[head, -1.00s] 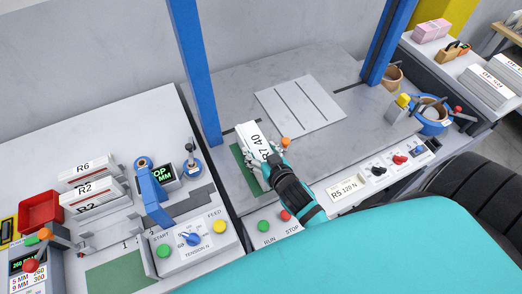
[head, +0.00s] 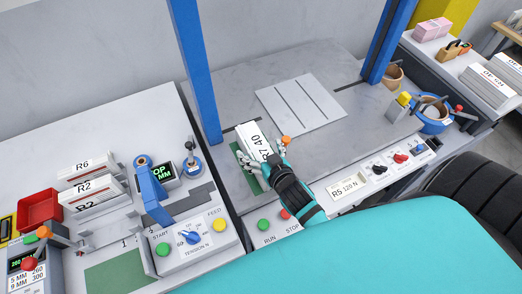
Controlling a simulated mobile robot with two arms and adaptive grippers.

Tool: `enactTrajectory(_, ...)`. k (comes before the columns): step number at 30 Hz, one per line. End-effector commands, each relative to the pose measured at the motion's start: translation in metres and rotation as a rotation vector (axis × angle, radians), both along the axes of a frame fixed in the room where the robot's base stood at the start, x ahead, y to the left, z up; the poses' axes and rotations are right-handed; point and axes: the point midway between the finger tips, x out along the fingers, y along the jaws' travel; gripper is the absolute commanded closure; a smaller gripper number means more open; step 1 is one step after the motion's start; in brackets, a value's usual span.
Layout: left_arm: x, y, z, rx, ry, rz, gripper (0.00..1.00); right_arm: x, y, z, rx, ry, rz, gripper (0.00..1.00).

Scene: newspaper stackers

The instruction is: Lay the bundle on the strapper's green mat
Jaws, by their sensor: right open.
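The bundle (head: 252,139) is a white block marked R7 40. It lies on the strapper's green mat (head: 236,155), covering most of it; a green strip shows along its left side. My right gripper (head: 261,160) is at the bundle's near end, its fingers open on either side of it. The gripper and wrist hide the near end of the bundle and part of the mat. My left gripper is not in the view.
A blue arch post (head: 195,75) stands just behind the mat. A grooved light plate (head: 300,103) lies to the right. RUN and STOP buttons (head: 264,225) sit in front. More bundles (head: 88,168) and a second green mat (head: 115,278) are at left.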

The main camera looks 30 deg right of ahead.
Motion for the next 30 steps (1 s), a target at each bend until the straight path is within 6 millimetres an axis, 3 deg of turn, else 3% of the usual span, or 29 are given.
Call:
enactTrajectory(10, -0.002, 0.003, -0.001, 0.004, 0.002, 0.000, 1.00, -0.012, 0.001, -0.001, 0.000, 0.010, -0.001, 0.04)
enactTrajectory(21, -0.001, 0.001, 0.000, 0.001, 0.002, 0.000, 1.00, -0.081, 0.006, 0.030, 0.001, 0.007, -0.001, 0.04)
enactTrajectory(30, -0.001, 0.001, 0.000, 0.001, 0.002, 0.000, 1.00, -0.110, 0.008, 0.044, 0.000, 0.002, -0.001, 0.04)
